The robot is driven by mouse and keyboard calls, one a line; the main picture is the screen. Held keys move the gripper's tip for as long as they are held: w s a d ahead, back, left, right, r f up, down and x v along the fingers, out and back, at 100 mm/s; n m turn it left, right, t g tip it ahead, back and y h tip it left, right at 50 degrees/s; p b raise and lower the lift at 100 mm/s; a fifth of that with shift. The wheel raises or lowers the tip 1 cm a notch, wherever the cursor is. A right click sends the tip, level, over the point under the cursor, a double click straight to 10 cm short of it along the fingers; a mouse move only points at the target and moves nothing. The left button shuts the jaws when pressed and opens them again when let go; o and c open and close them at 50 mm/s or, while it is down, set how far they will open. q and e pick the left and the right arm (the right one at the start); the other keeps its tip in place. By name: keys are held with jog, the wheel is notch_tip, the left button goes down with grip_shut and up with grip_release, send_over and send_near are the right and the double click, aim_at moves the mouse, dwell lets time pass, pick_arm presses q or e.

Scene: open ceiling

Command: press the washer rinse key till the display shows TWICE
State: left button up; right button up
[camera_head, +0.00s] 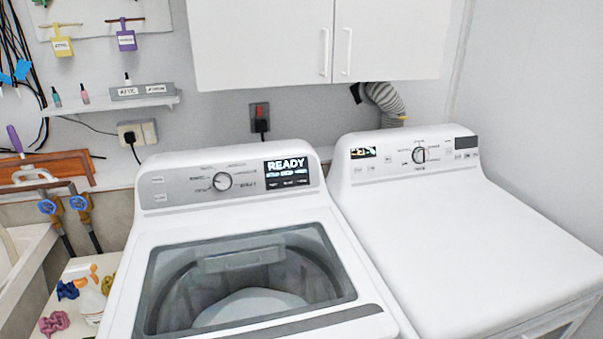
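The white top-load washer (360,290) stands in the middle of the view, with a see-through lid (250,275). Its grey control panel (185,187) carries a round dial (222,181). The washer's dark display (287,172) reads READY in large letters; the smaller lines under it are too fine to read. Small keys (158,180) sit at the panel's left end. I cannot read which key is the rinse key. Neither of my grippers is in view.
A white dryer (490,230) stands close on the right, with its own dial (419,155). White cupboards (260,45) hang above. The space before the washer panel is clear.

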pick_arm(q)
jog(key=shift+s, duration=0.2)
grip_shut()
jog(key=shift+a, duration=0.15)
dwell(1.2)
